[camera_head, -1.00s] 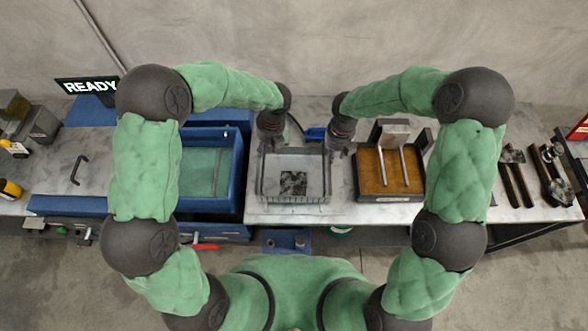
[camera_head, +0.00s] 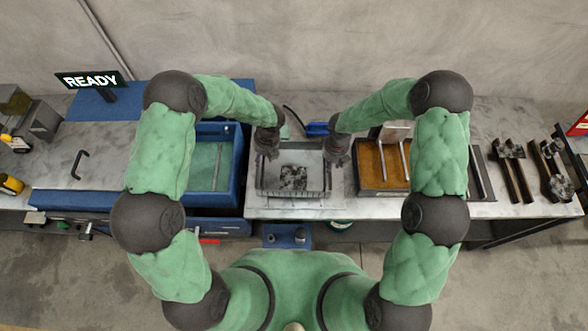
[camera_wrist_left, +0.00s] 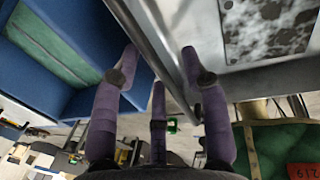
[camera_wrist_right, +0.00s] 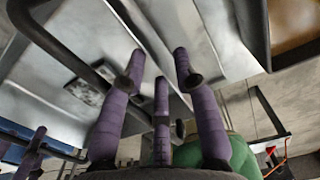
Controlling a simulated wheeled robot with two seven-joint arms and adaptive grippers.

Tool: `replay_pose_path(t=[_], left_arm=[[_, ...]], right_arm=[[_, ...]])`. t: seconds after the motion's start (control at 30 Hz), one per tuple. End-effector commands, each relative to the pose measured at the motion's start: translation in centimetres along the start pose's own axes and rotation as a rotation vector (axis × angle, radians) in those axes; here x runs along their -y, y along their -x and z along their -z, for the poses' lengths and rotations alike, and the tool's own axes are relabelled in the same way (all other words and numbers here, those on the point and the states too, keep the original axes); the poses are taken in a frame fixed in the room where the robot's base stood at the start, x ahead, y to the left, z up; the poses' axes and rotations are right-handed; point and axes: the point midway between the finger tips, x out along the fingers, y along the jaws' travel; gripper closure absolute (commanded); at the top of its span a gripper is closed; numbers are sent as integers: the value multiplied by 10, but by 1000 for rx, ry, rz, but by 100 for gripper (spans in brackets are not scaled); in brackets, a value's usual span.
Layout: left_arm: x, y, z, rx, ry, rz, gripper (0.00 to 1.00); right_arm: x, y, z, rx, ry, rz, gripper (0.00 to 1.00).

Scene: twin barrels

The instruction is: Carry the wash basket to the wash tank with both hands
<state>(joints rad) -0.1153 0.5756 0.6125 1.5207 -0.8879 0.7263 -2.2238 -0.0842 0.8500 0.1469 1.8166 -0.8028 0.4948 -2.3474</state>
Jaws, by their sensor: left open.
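The wash basket (camera_head: 326,185) is a shallow wire-rimmed basket on the grey bench, with a dark mottled piece (camera_head: 293,178) inside. The blue wash tank (camera_head: 232,180), with a green interior, stands left of it. My left gripper (camera_head: 267,153) is at the basket's left rim; in the left wrist view its fingers (camera_wrist_left: 160,62) are apart, with a metal edge showing between them. My right gripper (camera_head: 338,157) is at the right rim. In the right wrist view its fingers (camera_wrist_right: 158,65) are apart, and a dark bar runs beside the left finger. Neither view shows a closed grip.
A brown tray (camera_head: 370,178) with metal bars stands right of the basket. Dark tools (camera_head: 515,175) lie further right. A READY sign (camera_head: 92,80) stands at the back left. A blue item (camera_head: 317,129) lies behind the basket.

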Motion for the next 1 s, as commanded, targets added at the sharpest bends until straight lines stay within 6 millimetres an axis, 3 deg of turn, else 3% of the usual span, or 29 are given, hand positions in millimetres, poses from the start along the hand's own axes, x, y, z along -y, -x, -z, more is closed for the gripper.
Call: replay_pose_path(t=[0.4,0.5,0.57,0.6,1.0], left_arm=[[0,-6,0,1,-1,0,55],[0,-6,0,0,-1,0,81],[0,-6,0,0,-1,0,98],[0,-6,0,0,-1,0,100],[-2,-4,-1,2,1,-3,100]], right_arm=[[0,-6,0,1,1,0,70],[0,-6,0,1,1,0,95],[0,-6,0,0,1,0,100],[0,-6,0,0,1,1,100],[2,-4,-1,2,-1,3,100]])
